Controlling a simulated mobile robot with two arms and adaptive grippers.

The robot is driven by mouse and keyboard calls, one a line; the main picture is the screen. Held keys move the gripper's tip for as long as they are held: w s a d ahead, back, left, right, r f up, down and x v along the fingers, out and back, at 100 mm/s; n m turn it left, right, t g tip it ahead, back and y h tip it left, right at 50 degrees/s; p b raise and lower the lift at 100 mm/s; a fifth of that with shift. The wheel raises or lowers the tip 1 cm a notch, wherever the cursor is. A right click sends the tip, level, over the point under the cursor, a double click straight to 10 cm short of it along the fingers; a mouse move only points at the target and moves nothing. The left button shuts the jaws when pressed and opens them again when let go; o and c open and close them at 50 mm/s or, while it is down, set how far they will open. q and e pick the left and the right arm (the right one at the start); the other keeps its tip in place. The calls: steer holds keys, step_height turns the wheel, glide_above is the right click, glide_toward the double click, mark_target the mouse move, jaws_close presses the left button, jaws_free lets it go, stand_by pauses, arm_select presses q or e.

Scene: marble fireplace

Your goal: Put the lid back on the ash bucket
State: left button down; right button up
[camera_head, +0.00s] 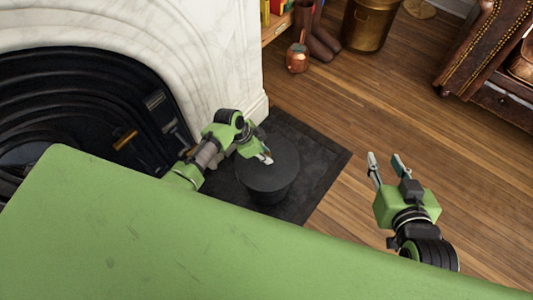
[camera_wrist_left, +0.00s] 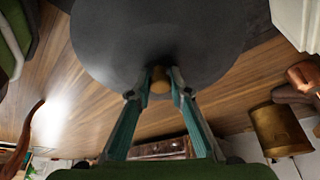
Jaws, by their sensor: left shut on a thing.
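The ash bucket's lid (camera_head: 285,172) is a flat, dark grey disc with a small brass-coloured knob (camera_wrist_left: 160,85). My left gripper (camera_head: 265,158) is shut on this knob; in the left wrist view its fingertips (camera_wrist_left: 160,78) pinch it from both sides. The dark ash bucket (camera_head: 268,197) stands under the lid, mostly hidden by it. The lid looks roughly centred over the bucket, but I cannot tell whether it rests on the rim or hangs just above. My right gripper (camera_head: 387,164) is open and empty over the wooden floor, to the right of the bucket.
The bucket stands on a dark hearth slab (camera_head: 318,158) beside the white marble fireplace (camera_head: 215,50). A copper jug (camera_head: 298,57), brown boots (camera_head: 322,42) and a brass bin (camera_head: 368,25) stand behind. A leather chair (camera_head: 490,45) is at the upper right. The wooden floor between is clear.

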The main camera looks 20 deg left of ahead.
steer(key=shift+s+d+f+g, duration=0.2)
steer(key=shift+s+f+g, duration=0.1)
steer(key=shift+f, duration=0.1)
stand_by(0.4)
arm_select(q)
steer(key=c, duration=1.8)
jaws_free()
steer(key=shift+o, duration=0.5)
steer(key=o, duration=0.4)
